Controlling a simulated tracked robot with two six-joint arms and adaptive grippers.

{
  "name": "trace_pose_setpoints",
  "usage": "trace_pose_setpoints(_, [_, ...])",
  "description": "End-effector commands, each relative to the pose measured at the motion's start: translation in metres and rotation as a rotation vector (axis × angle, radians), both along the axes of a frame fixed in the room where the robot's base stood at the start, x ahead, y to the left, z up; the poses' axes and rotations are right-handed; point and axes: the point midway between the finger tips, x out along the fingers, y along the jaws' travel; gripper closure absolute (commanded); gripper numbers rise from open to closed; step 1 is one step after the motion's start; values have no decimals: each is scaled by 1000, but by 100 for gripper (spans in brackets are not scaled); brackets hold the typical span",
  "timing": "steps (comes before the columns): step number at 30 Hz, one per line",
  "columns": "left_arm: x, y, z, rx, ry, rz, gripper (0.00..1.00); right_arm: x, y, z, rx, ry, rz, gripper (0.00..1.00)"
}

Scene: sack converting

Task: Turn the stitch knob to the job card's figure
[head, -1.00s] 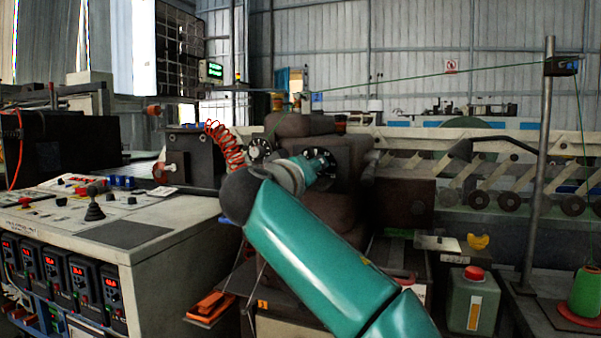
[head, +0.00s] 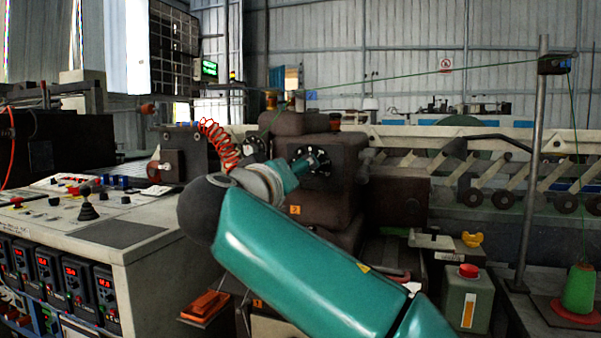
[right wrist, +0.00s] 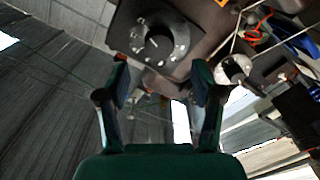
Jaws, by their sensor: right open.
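The stitch knob appears to be the round black dial with white marks (head: 323,172) on the dark brown sewing head (head: 292,124). In the right wrist view the dial (right wrist: 160,45) shows face-on, just beyond the fingertips. My right gripper (right wrist: 160,82) is open and empty, its two fingers apart, with the dial above the gap between them in the picture. In the head view my teal right arm reaches up to the dial and its wrist partly covers it. The dial's figures are too small to read. I cannot make out a job card. My left gripper is not in view.
A second, smaller dial (right wrist: 235,68) sits beside the first. A control desk (head: 165,240) with a joystick (head: 87,207) stands left. A red coiled hose (head: 218,145) hangs near the head.

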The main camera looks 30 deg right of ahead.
Motion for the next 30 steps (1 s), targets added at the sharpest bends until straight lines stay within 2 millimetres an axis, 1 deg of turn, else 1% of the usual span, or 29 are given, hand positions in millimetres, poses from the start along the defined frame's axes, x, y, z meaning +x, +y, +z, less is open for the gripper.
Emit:
trace_pose_setpoints(1, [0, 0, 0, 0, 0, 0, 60, -7, 10, 0, -1, 1, 5, 33])
trace_pose_setpoints(3, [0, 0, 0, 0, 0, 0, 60, -17, 19, 0, -1, 0, 4, 33])
trace_pose_setpoints(6, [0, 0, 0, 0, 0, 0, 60, -27, 31, 0, 0, 0, 3, 33])
trace_pose_setpoints(10, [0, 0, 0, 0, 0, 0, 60, -36, 40, 0, 0, 0, 1, 33])
trace_pose_setpoints(15, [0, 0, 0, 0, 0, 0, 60, -40, 44, -1, 0, 0, -1, 33])
trace_pose_setpoints(27, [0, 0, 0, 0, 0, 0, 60, -39, 44, -1, 0, 0, -1, 33])
trace_pose_setpoints(30, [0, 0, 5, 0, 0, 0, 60, -39, 44, 5, 0, 0, -1, 33])
